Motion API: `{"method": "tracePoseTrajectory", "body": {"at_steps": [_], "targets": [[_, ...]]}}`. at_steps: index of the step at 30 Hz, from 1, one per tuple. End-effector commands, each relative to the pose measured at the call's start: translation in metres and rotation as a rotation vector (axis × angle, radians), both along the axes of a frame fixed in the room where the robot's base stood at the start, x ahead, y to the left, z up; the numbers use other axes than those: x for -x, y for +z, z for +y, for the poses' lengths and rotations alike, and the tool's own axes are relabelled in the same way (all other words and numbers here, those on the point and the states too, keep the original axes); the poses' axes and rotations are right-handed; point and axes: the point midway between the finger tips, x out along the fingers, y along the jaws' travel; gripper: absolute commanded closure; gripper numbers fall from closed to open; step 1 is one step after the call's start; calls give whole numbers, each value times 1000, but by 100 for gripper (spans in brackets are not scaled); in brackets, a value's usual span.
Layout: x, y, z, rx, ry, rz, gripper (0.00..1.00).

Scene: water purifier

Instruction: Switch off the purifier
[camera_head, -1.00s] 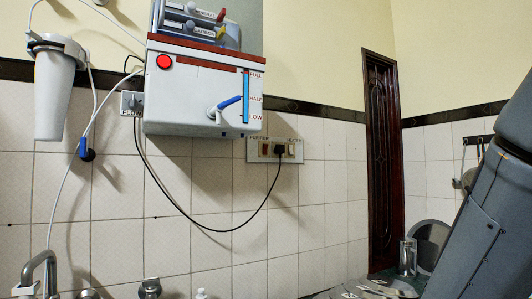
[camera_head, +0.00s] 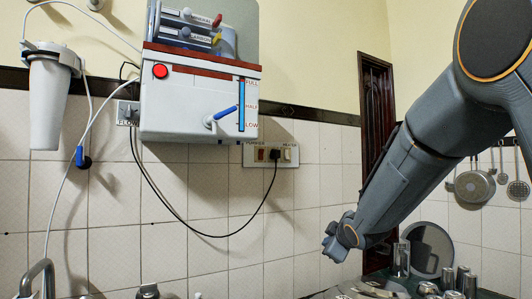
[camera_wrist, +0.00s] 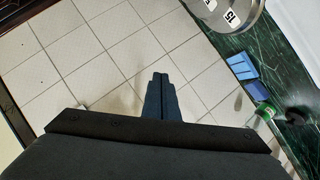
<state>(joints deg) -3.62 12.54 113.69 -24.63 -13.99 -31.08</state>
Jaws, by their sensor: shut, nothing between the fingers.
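The purifier (camera_head: 185,110) is a white box with red trim, fixed high on the tiled wall. A round red button or lamp (camera_head: 160,71) is at its upper left, and a blue-handled tap (camera_head: 222,116) is at its front. To its lower right is a wall switch panel (camera_head: 271,156), with a red switch (camera_head: 262,155) under the purifier label and a black plug (camera_head: 275,154) beside it. My arm's end (camera_head: 338,238) is right of and below the panel, apart from it. My gripper (camera_wrist: 160,77) shows in the wrist view with its fingers together and empty.
A black cable (camera_head: 205,235) loops below the purifier to the plug. A white filter (camera_head: 48,100) hangs at left above a faucet (camera_head: 38,278). Steel vessels (camera_head: 402,258) stand at lower right, and pans (camera_head: 474,186) hang behind. The wall between panel and arm is clear.

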Motion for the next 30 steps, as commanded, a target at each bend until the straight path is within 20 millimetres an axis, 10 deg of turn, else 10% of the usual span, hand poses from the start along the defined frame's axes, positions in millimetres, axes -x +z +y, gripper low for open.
{"method": "tracePoseTrajectory", "body": {"at_steps": [6,12,30], "targets": [[-61,156,75,237,296,-484,100],[-65,231,118,368,433,-752,100],[-70,246,132,394,460,-807,100]]}}
